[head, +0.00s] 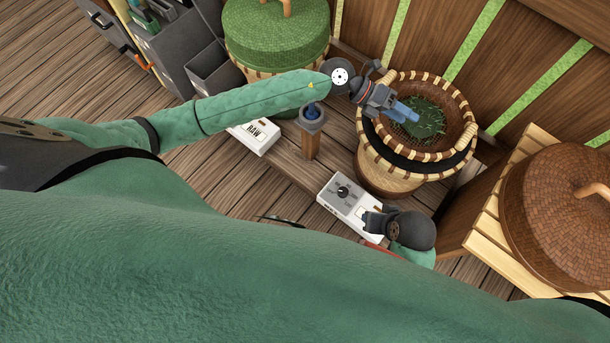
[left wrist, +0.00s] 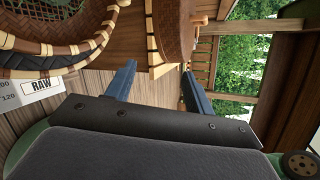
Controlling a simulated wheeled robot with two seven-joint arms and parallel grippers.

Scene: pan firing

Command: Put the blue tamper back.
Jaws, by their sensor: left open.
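The blue tamper seems to be the small dark blue rounded piece (head: 312,113) in the square grey holder on top of a wooden post; its lower part is hidden in the holder. My left gripper (head: 411,111) is over the woven basket (head: 374,146) with green leaves, to the right of the post and apart from it. In the left wrist view its two blue fingers (left wrist: 158,80) stand wide apart with nothing between them. My right gripper (head: 373,223) is low by the white control box; its fingertips are too small to read.
A green-covered basket (head: 275,35) stands behind the post. A brown lidded basket (head: 560,205) is at the right. A slatted wooden wall closes the back.

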